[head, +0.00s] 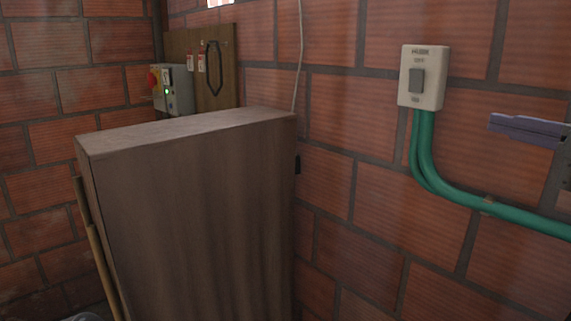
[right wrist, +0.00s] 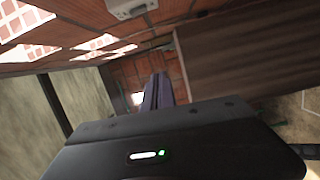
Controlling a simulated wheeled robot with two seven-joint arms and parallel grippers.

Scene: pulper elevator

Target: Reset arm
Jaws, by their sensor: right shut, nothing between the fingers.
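My right gripper (head: 528,127) shows at the right edge of the head view, its purple-grey fingers pointing left. In the right wrist view its fingers (right wrist: 158,92) lie together, shut with nothing between them. It is in front of the brick wall, to the right of the white switch box (head: 423,78), and apart from it. My left gripper is not in the head view.
A tall brown wooden cabinet (head: 195,210) stands at the left centre. Behind it a grey control box (head: 178,90) with a red knob and a wooden board (head: 222,95) hang on the wall. A green conduit (head: 455,198) runs from the switch box rightward.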

